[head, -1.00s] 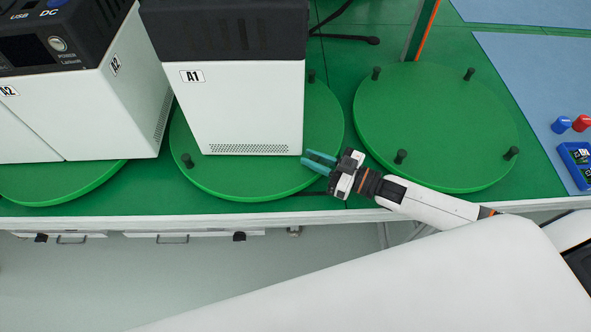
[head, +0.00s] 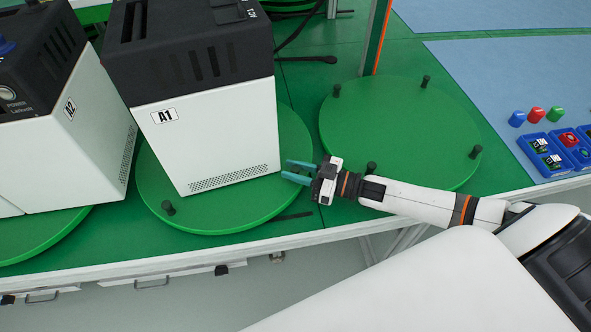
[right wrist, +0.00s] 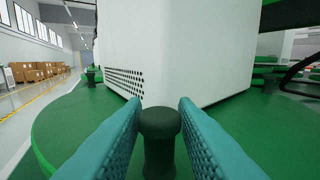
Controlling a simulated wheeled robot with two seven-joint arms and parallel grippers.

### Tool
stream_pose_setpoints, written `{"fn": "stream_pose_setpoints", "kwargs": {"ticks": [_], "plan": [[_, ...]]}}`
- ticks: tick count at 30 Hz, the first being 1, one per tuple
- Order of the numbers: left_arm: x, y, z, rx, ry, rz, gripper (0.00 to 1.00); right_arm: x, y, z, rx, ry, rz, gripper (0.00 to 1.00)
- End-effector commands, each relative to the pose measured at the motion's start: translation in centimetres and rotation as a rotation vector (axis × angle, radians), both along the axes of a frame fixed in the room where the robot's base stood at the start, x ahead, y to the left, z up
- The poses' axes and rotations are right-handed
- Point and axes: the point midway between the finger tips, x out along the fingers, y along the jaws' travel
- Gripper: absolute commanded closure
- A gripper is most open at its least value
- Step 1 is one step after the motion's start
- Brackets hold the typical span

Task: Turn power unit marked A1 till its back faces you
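The power unit marked A1 (head: 205,140) is a white box with a black top, standing on a round green turntable (head: 245,215). Its side with the A1 label and a dotted vent strip shows in the head view. My right gripper (head: 290,171) is at the turntable's right rim, beside the unit's lower right corner. In the right wrist view, the teal fingers (right wrist: 160,125) are apart with a dark peg (right wrist: 160,150) upright between them; whether they touch it I cannot tell. The unit's white wall (right wrist: 180,50) rises just beyond. My left gripper is not in view.
Unit A2 (head: 75,130) stands close on the left on its own turntable (head: 45,240). An empty turntable (head: 400,125) with dark pegs lies to the right. Another peg (head: 168,208) stands at the front of A1's turntable. Blue trays (head: 545,155) lie far right.

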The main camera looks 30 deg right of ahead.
Motion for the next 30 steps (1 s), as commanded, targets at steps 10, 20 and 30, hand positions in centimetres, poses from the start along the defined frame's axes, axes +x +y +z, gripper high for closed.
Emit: {"fn": "stream_pose_setpoints", "kwargs": {"ticks": [10,20,30], "plan": [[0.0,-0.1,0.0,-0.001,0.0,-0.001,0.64,-0.1,0.0,0.0,0.0,0.0,0.001,0.62],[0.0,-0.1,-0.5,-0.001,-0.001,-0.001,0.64,-3.6,-3.5,-0.3,-0.004,0.006,0.0,0.62],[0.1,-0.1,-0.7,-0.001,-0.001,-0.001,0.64,-7.8,-7.7,-0.1,-0.002,0.004,0.001,0.62]]}}
